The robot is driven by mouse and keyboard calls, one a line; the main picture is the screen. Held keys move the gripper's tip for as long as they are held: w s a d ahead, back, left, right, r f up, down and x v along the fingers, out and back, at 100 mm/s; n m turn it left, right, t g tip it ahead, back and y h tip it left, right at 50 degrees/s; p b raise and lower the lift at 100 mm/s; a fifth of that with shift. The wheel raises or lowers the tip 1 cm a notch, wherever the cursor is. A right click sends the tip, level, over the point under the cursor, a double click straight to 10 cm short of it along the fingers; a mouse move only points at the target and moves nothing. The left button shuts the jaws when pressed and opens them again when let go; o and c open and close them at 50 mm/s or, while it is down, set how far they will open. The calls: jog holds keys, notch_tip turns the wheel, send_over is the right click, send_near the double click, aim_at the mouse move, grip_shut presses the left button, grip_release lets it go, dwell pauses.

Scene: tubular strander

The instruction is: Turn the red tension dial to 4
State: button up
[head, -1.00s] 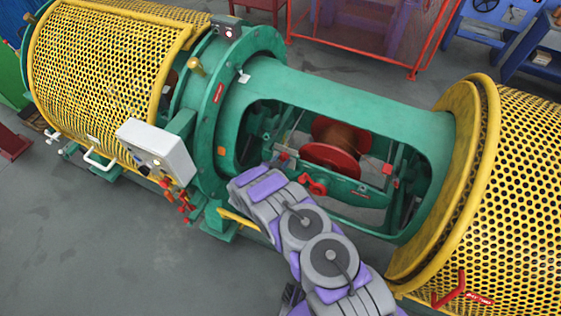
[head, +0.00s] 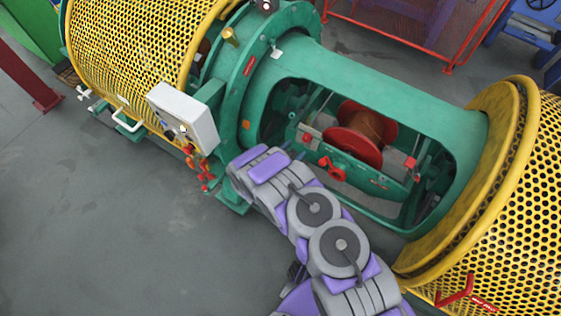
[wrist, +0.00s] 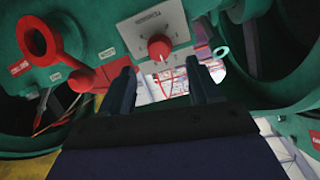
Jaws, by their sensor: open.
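The red tension dial (wrist: 159,47) is a small round knob on a pale grey plate (wrist: 140,30) with markings around it, in the upper middle of the wrist view. The plate sits on a green machine part. I cannot read which number the dial points to. My gripper (wrist: 161,72) is open and empty. Its two dark fingers come up from below, one on each side of the dial's line, with the fingertips just below the knob in the picture. I see no contact with the dial. In the head view my arm hides the dial and the fingertips.
A larger red crank handle (wrist: 42,45) is left of the plate on the same green part. In the head view, a red spool (head: 355,140) sits inside the green strander frame (head: 400,95). Yellow perforated guards (head: 140,60) flank it. A white control box (head: 185,118) stands left of my arm. Grey floor is clear in front.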

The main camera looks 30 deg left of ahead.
jog(key=v, duration=1)
jog(key=shift+p, duration=0.4)
jog(key=shift+a, duration=0.1)
jog(key=w+r+g+y+b, duration=0.2)
jog(key=w+r+g+y, duration=0.15)
jog(key=w+r, duration=0.75)
jog(key=s+d+r+n+g+y+b, duration=0.15)
jog(key=d+r+g, duration=0.35)
jog(key=d+r, duration=0.7)
jog(key=s+d+r+g+h+b, duration=0.1)
jog(key=s+d+r+g, duration=0.1)
jog(key=s+d, duration=0.7)
jog(key=s+d+r+n+g+h+b, duration=0.1)
jog(key=s+d+r+g, duration=0.2)
jog(key=s+d, duration=0.6)
jog(key=s+d+r+n+g+h+b, duration=0.1)
jog(key=s+d+r, duration=0.4)
jog(key=s, duration=1.2)
jog(key=d+g, duration=0.1)
jog(key=d, duration=0.3)
jog(key=shift+r+b, duration=0.3)
jog(key=shift+b, duration=0.1)
